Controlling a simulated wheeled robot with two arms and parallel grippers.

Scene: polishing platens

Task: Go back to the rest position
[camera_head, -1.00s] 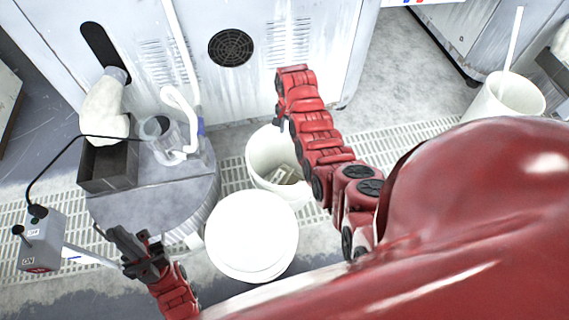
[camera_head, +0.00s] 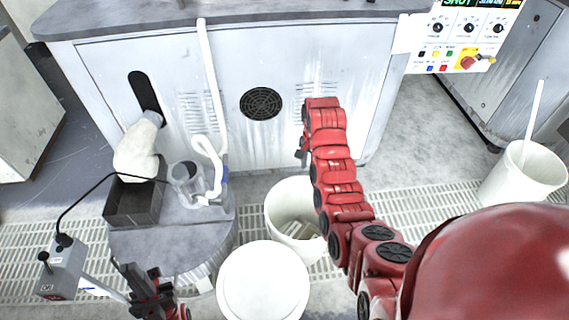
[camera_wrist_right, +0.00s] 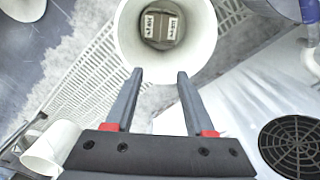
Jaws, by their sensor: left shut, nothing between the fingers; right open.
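My left gripper (camera_head: 150,290) is at the bottom left of the head view, low beside the round grey drum; its fingers look closed and hold nothing that I can see. My right arm reaches away from me in the middle of the head view, and its gripper is mostly hidden there at the arm's far end. In the right wrist view my right gripper (camera_wrist_right: 157,75) is open, with two dark fingers apart and nothing between them. Beyond its fingertips is an open white bucket (camera_wrist_right: 128,48) with a grey-brown block (camera_wrist_right: 162,27) inside.
The open bucket (camera_head: 276,215) stands under my right arm, behind a lidded white bucket (camera_head: 262,285). The drum (camera_head: 170,245) carries a dark box (camera_head: 120,205) and a clear jug (camera_head: 183,175). A control box (camera_head: 62,268) stands at left. Another bucket (camera_head: 520,180) stands at right. A grey machine (camera_head: 270,60) blocks the back.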

